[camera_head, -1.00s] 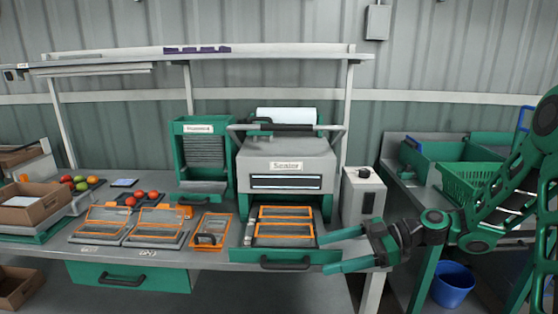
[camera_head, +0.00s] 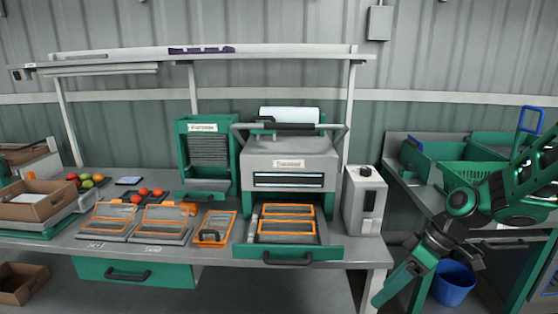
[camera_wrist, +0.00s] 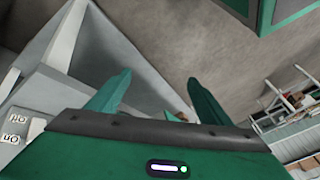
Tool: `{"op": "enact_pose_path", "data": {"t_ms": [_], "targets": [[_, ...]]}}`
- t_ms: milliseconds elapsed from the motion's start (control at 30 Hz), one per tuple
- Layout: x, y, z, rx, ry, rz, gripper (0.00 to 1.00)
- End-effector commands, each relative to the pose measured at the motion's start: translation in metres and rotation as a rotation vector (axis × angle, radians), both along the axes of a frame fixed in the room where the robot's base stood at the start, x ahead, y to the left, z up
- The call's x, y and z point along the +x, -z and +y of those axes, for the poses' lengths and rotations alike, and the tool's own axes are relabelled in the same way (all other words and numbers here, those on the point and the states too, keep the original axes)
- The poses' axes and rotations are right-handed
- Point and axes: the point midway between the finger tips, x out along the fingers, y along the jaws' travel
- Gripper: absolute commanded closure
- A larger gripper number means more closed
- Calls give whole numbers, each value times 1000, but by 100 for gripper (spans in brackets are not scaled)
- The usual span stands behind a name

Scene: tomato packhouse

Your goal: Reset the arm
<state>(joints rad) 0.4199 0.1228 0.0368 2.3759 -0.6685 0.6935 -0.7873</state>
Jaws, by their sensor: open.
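My gripper (camera_head: 394,287) is at the lower right in the head view, in front of the bench's right end and pointing down and to the left. It is empty. In the wrist view my gripper's two green fingers (camera_wrist: 150,98) stand apart with nothing between them. My arm reaches in from the right edge in the head view, bent at the elbow.
The sealing machine (camera_head: 290,165) stands on the bench with its green drawer (camera_head: 285,253) pulled out, holding an orange-framed tray. A grey box with a knob (camera_head: 365,200) stands beside it. A blue bucket (camera_head: 454,283) is behind my gripper. Green crates (camera_head: 440,160) sit on the right table.

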Motion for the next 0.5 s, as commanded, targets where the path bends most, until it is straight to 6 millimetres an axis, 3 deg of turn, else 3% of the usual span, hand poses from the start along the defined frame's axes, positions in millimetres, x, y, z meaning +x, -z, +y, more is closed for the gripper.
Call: {"op": "enact_pose_path", "data": {"t_ms": [200,500], "targets": [[-48,-19,-59,-221,347,140,27],[-135,-51,-124,-389,916,291,27]]}}
